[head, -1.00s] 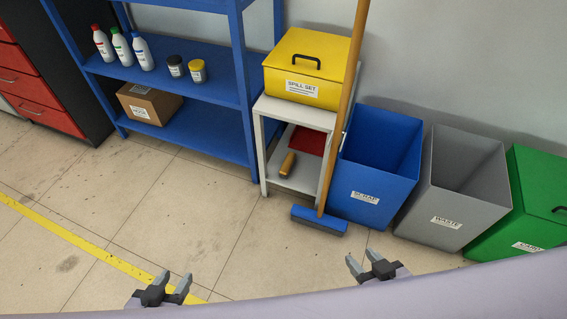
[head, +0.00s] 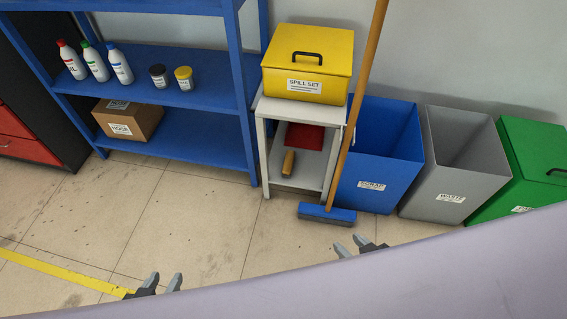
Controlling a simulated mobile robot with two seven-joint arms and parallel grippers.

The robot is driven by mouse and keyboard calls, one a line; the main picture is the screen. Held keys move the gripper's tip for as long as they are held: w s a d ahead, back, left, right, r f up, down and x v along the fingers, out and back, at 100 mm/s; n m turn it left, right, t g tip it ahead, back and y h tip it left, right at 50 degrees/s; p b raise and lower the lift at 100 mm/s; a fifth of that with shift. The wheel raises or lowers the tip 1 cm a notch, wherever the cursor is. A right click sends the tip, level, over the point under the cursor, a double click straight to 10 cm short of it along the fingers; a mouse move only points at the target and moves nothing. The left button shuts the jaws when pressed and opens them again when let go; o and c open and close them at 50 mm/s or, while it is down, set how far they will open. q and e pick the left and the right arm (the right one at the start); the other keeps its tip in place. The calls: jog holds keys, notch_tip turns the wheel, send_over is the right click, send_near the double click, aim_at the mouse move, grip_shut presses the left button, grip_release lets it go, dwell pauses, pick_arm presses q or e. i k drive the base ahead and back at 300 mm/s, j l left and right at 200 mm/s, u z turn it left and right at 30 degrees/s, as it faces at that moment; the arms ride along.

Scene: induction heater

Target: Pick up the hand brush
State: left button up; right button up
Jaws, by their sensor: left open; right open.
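A short wooden-handled item (head: 288,163), which looks like the hand brush, lies on the lower shelf of a small white stand (head: 262,150). Its handle points toward me, and I cannot make out bristles. A flat red piece (head: 305,137), perhaps a dustpan, lies behind it. My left gripper (head: 164,284) is open and empty, low in the head view, left of the stand. My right gripper (head: 350,247) is open and empty, below and right of the stand. Both are apart from the brush.
A broom (head: 328,214) leans upright at the stand's right front. A yellow spill box (head: 307,62) tops the stand. Blue (head: 380,150), grey (head: 450,165) and green (head: 525,170) bins stand right. A blue rack (head: 190,95) stands left. The floor in front is clear.

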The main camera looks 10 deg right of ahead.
aim_at(289, 161)
jog(key=i+j+z, duration=0.1)
jog(key=j, duration=0.4)
jog(key=i+j+z, duration=0.1)
jog(key=j, duration=0.4)
jog(key=i+j+z, duration=0.1)
jog(key=j, duration=0.4)
